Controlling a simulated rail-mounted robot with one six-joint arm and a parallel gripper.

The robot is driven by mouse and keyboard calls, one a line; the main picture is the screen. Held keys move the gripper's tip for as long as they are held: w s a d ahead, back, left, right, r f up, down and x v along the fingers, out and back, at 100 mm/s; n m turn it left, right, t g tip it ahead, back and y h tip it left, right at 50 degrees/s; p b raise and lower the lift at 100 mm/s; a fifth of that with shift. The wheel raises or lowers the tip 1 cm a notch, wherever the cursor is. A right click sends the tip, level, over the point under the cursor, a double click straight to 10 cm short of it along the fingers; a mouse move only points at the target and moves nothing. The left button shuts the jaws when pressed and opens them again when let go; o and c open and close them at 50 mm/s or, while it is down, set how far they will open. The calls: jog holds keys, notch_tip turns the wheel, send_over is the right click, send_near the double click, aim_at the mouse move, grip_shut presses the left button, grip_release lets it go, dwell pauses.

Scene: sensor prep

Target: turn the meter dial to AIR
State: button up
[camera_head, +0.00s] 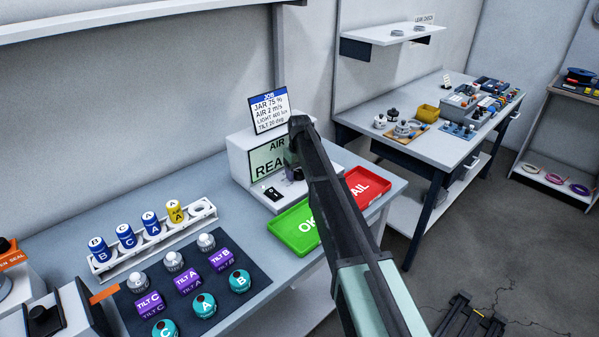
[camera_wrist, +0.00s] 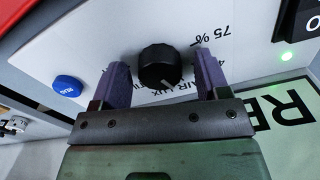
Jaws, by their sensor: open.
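The meter (camera_head: 239,156) is a pale box on the bench; its green screen (camera_head: 268,157) reads "AIR" above a partly covered "REA". In the wrist view the black dial (camera_wrist: 158,62) sits on the meter's white face, with a small pale mark on its lower edge, towards the upside-down "AIR" and "LUX" print. My gripper (camera_wrist: 161,80) is open, with one purple finger on each side of the dial and small gaps visible. In the head view my arm hides most of the dial and the gripper (camera_head: 292,172).
A blue button (camera_wrist: 68,87) and a lit green lamp (camera_wrist: 287,55) flank the dial. A green tray (camera_head: 294,229) and a red tray (camera_head: 366,188) lie in front. A dark mat (camera_head: 240,312) holds several sensor parts.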

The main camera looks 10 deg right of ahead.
aim_at(300, 172)
notch_tip(300, 172, up, 11)
jog(key=p, duration=1)
jog(key=shift+p, duration=0.35)
jog(key=shift+f, duration=0.1)
jog(key=s+m, duration=0.4)
jog(key=s, duration=3.4)
jog(key=shift+s, duration=0.2)
